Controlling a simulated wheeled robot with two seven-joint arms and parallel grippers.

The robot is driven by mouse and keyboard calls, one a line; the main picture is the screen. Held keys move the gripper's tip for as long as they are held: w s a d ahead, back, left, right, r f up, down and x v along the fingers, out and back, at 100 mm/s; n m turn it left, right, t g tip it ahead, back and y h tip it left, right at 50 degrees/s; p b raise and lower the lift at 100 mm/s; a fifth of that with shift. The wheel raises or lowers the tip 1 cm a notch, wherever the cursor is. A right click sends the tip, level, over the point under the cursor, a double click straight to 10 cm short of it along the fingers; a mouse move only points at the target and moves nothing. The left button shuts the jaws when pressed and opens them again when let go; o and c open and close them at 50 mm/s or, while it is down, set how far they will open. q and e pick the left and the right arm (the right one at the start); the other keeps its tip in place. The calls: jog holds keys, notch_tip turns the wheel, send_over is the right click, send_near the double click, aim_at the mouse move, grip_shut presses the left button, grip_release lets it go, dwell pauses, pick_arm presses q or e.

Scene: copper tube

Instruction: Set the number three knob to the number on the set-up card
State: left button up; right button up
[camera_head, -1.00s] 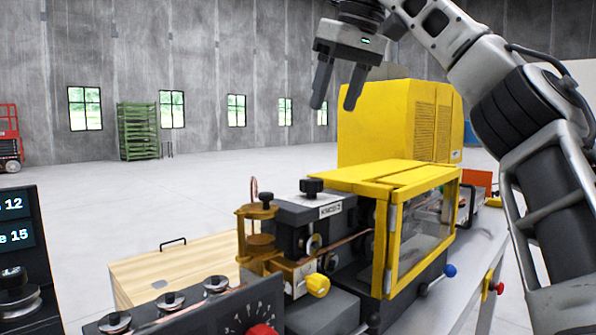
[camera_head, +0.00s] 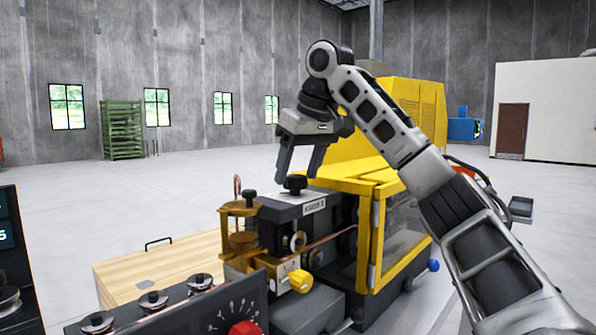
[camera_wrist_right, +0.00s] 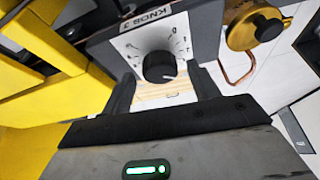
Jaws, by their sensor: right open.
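The number three knob (camera_head: 296,183) is a small black knob on top of the dark block of the machine. In the right wrist view the black knob (camera_wrist_right: 159,67) sits on a white dial plate (camera_wrist_right: 133,45) marked KNOB 3, with digits around it. A light mark shows on the knob's lower right; the number it points to is unclear. My right gripper (camera_head: 296,176) is open and points down over the knob. Its fingertips (camera_wrist_right: 162,80) lie on either side of the knob; I cannot tell whether they touch it. My left gripper and a readable set-up card are not in view.
The yellow guard (camera_head: 390,230) with clear panels stands right of the knob, close to my right arm. A brass fixture (camera_head: 240,240) with a copper tube (camera_head: 325,243) is at left. A dial panel with a red knob (camera_head: 244,328) is in front. A dark display (camera_head: 8,225) is cut off at left.

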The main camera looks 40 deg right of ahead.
jog(key=shift+w+f, duration=0.15)
jog(key=shift+f, duration=0.2)
jog(key=c, duration=1)
jog(key=shift+o, duration=0.2)
jog(key=shift+m, duration=0.3)
jog(key=m+h, duration=0.2)
jog(key=m, duration=0.2)
jog(key=shift+a+r+m, duration=0.1)
jog(key=shift+a+m, duration=0.05)
jog(key=shift+m, duration=0.15)
jog(key=m, duration=0.2)
jog(key=m+g+h, duration=0.1)
jog(key=m, duration=0.2)
jog(key=shift+w+a+g+h, duration=0.15)
jog(key=shift+w+g+h, duration=0.05)
jog(key=shift+g+h, duration=0.1)
jog(key=shift+m, duration=0.3)
